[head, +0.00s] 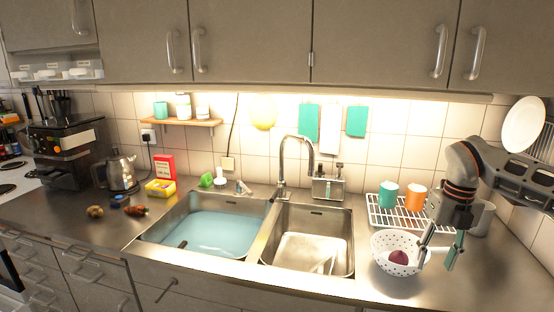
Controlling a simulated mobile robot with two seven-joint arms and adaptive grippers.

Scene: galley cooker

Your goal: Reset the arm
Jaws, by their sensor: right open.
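My right gripper (440,250) comes in from the right and points down over the right end of the counter. Its two fingers are spread apart. One finger overlaps the right rim of a white colander (383,242) in the picture; I cannot tell whether they touch. A dark red round item (399,257) lies in the colander, to the left of the fingers. My left gripper is not in view.
A dish rack (376,214) with a teal cup (388,194) and an orange cup (415,197) stands behind the colander. The double sink (262,250) and tall faucet (282,165) lie left. A kettle (122,174) stands far left. Cabinets (250,40) hang above.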

